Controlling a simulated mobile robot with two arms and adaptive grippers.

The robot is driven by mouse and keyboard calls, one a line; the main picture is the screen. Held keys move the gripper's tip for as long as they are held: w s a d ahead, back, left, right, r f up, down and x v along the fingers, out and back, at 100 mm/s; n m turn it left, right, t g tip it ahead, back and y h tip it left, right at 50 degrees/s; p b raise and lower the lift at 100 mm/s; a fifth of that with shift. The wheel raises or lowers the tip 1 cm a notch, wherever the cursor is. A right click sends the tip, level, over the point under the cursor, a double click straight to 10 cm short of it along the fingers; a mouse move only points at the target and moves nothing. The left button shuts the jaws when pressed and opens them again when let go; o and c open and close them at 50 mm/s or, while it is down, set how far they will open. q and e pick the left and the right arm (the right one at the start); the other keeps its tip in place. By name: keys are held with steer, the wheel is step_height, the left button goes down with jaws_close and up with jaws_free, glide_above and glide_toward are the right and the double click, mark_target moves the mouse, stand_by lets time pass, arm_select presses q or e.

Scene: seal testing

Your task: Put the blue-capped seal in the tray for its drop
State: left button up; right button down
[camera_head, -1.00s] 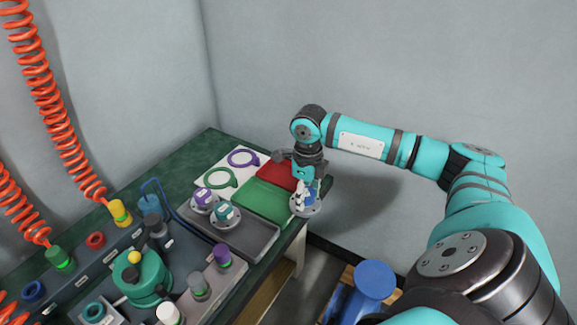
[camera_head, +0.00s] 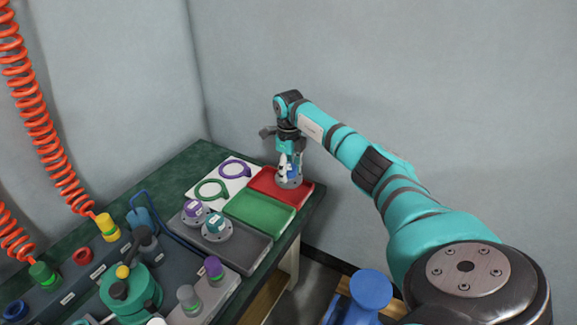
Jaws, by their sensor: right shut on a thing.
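My right gripper (camera_head: 290,166) is shut on the blue-capped seal (camera_head: 289,183), a grey metal flange with a bit of blue showing between the fingers. The seal is upright over the right part of the red tray (camera_head: 262,190); I cannot tell whether it touches the tray floor. The green tray (camera_head: 262,212) lies empty in front of the red one. The grey tray (camera_head: 254,247) holds a purple-capped seal (camera_head: 194,213) and a teal-capped seal (camera_head: 217,227). My left gripper is not in view.
A white sheet with a green ring (camera_head: 211,190) and a purple ring (camera_head: 235,170) lies left of the red tray. A teal device (camera_head: 132,290) and several capped pieces stand nearer. A wall is behind the bench; a blue round object (camera_head: 371,290) stands below, off its edge.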

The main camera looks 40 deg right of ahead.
mark_target(289, 177)
steer(key=shift+w+d, duration=0.1)
steer(key=shift+w, duration=0.05)
step_height(289, 177, down, 3)
steer(key=shift+f, duration=0.25)
arm_select(q)
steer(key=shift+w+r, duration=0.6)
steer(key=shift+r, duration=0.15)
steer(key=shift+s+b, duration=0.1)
steer(key=shift+b, duration=0.25)
arm_select(e)
steer(key=c, duration=0.6)
jaws_free()
steer(key=shift+c, duration=0.2)
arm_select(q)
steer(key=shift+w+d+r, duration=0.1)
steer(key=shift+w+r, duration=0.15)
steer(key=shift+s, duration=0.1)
